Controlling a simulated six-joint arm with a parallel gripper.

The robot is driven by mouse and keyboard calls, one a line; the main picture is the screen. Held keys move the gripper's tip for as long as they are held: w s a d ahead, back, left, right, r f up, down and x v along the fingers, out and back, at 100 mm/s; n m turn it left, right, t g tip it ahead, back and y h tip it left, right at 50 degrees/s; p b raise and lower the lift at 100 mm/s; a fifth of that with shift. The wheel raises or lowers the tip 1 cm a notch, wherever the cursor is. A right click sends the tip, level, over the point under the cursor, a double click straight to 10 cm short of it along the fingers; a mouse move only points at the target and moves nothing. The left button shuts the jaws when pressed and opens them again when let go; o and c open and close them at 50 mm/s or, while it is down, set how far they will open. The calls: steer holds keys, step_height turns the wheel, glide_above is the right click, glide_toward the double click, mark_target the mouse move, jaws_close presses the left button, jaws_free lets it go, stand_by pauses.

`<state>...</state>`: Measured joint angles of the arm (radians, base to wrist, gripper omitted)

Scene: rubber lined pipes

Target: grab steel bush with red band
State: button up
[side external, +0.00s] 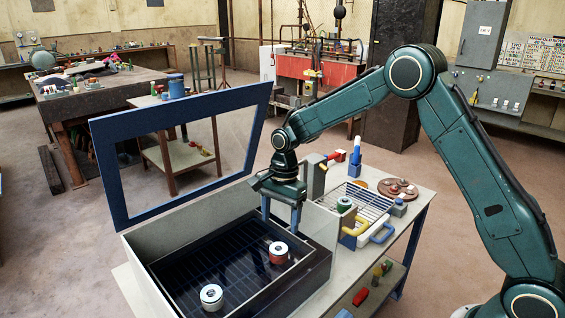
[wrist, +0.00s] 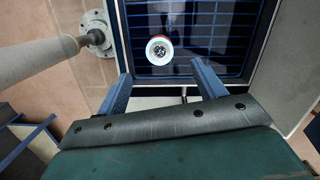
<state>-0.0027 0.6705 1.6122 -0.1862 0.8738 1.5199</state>
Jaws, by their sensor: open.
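The steel bush with a red band (side external: 278,253) stands upright on the dark gridded floor of an open box (side external: 330,262). In the wrist view the bush (wrist: 159,50) shows from above, with a pale ring, a dark centre and some red at its edge. My gripper (side external: 281,218) is open and empty above the box, higher than the bush. In the wrist view its two blue fingers (wrist: 160,72) are spread, with the bush between and just beyond their tips. A second steel bush (side external: 211,296) stands nearer the front of the box; its band is unclear.
A blue-framed clear lid (side external: 108,178) stands raised at the box's left. Right of the box are a wire rack (side external: 368,204) with a green-banded bush (side external: 344,204), yellow and blue handles, and a brown disc (side external: 398,188). The box floor around the red-banded bush is clear.

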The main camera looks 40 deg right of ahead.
mark_target(279, 248)
steer(key=shift+a+f, duration=0.15)
steer(key=shift+f, duration=1.2)
steer(key=shift+a+f, duration=0.15)
steer(key=shift+f, duration=1.15)
steer(key=shift+s+a+f, duration=0.1)
steer(key=shift+f, duration=1.2)
steer(key=shift+s+a+f, duration=0.1)
steer(key=shift+f, duration=1.15)
steer(key=c, duration=1.3)
